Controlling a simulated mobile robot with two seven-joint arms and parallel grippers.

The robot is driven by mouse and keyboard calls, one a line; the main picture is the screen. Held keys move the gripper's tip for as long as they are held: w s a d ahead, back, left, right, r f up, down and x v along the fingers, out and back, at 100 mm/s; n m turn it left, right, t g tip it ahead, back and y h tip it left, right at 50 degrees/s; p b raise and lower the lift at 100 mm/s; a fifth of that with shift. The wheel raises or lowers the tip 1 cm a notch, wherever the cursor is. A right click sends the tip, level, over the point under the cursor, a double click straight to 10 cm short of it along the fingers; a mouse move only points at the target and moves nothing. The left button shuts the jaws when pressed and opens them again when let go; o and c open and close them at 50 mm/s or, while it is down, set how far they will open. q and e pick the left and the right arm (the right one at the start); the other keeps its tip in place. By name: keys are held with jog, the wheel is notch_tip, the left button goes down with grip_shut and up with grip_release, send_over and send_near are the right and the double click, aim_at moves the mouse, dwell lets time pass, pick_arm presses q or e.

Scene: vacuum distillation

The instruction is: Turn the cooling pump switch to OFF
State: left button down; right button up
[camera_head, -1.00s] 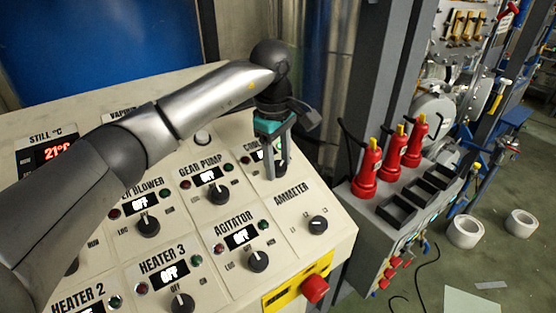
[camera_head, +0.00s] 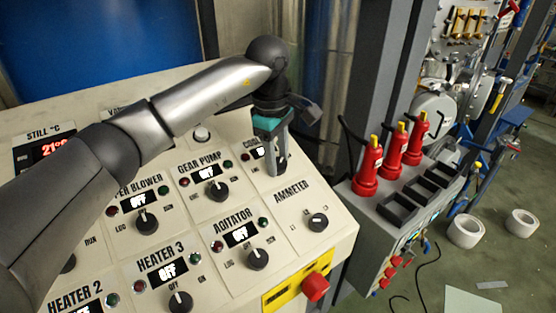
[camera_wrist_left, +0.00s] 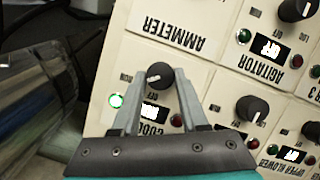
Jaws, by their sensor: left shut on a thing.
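The cooling pump switch is a round black knob (camera_wrist_left: 160,75) on the sloping control panel (camera_head: 315,258). In the left wrist view its white mark points to the left, and a green lamp (camera_wrist_left: 116,100) beside it glows. The lettering below it is partly covered by my fingers. My left gripper (camera_head: 276,167) is shut on this knob, with one finger on each side of it in the wrist view (camera_wrist_left: 160,78). In the head view the fingers hide most of the knob and the display (camera_head: 259,153). My right gripper is not in view.
Nearby knobs are the gear pump (camera_head: 217,191), agitator (camera_head: 257,259) and ammeter (camera_head: 318,222) ones. A red emergency button (camera_head: 315,287) sits on a yellow plate at the panel's front edge. Red bottle-like objects (camera_head: 367,170) stand on a grey box to the right.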

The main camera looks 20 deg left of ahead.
pick_arm(q)
jog(key=n+t+b, duration=0.1)
jog(key=n+b, duration=0.4)
jog(key=n+t+b, duration=0.1)
jog(key=n+b, duration=0.1)
jog(key=shift+s+f+t+b, duration=0.25)
jog(key=shift+t+b, duration=0.05)
jog(key=shift+b, duration=0.1)
jog(key=shift+s+r+n+t+b, duration=0.15)
jog(key=shift+n+t+b, duration=0.35)
jog(key=shift+n+b, duration=1.1)
jog(key=shift+y, duration=0.3)
jog(key=shift+c, duration=2.2)
grip_release()
jog(key=v, duration=1.5)
jog(key=shift+r, duration=0.15)
